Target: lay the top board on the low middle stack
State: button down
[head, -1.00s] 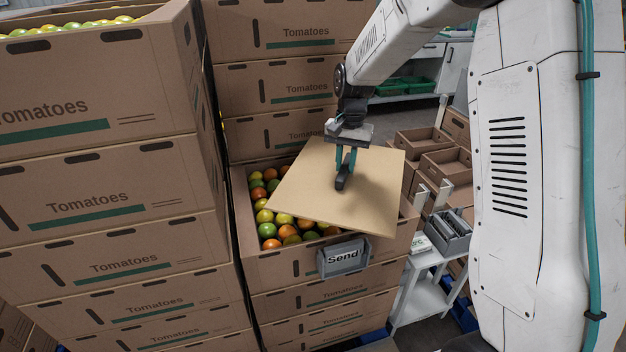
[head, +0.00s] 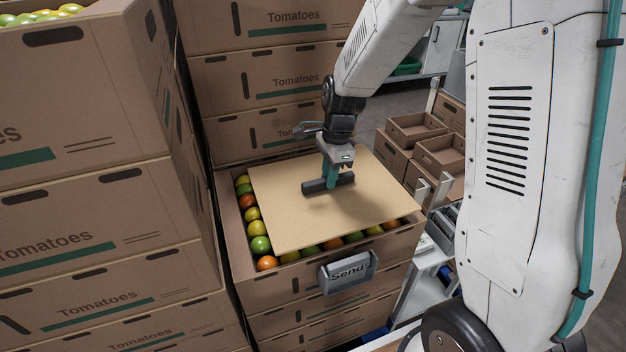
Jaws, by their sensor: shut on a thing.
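The top board (head: 285,215) is a flat tan square with a dark bar handle (head: 328,184) at its middle. My gripper (head: 331,176) is shut on that handle. The board lies over most of the open top crate of the low middle stack (head: 262,288), slightly turned against the crate's walls. Red, orange, yellow and green tomatoes (head: 260,244) show along the left and front edges of the crate. I cannot tell whether the board touches the tomatoes or the rim. A grey "Send" sign (head: 347,271) hangs on the crate's front.
A taller stack of tomato crates (head: 90,211) stands close on the left, and another (head: 255,75) stands right behind. On the right are a small white stand (head: 428,262) and empty brown boxes (head: 415,130). A grey floor strip shows at the back right.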

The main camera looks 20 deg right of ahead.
aim_at(313, 170)
jog(key=w+a, duration=0.1)
jog(key=w, duration=0.1)
jog(key=w+a, duration=0.1)
jog(key=w, duration=0.1)
jog(key=shift+a+f, duration=0.3)
jog(key=shift+a, duration=0.05)
jog(key=shift+f, duration=1.65)
jog(key=c, duration=1.3)
grip_release()
jog(key=shift+s+f, duration=0.1)
jog(key=shift+f, duration=0.05)
